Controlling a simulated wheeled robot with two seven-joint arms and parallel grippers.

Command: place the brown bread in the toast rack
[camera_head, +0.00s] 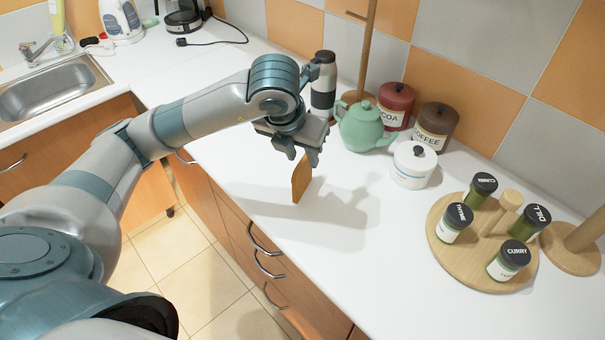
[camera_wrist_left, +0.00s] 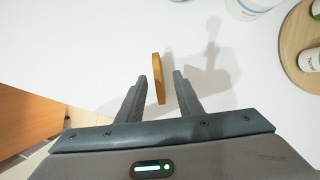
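The brown bread (camera_head: 300,181) is a thin slice standing on its edge on the white worktop, near its front edge. My left gripper (camera_head: 302,157) is just above it, pointing down. In the left wrist view the bread (camera_wrist_left: 157,80) shows edge-on between the two open fingers of the left gripper (camera_wrist_left: 160,78), with a gap on each side. Whether the fingertips reach down past its top is hard to tell. I see no toast rack in either view. My right gripper is not in view.
Behind the gripper stand a grey-and-black flask (camera_head: 323,88), green teapot (camera_head: 362,127), cocoa tin (camera_head: 396,105), coffee tin (camera_head: 434,129) and white pot (camera_head: 414,168). A round wooden spice tray (camera_head: 445,254) with jars is at right. The worktop between bread and tray is clear.

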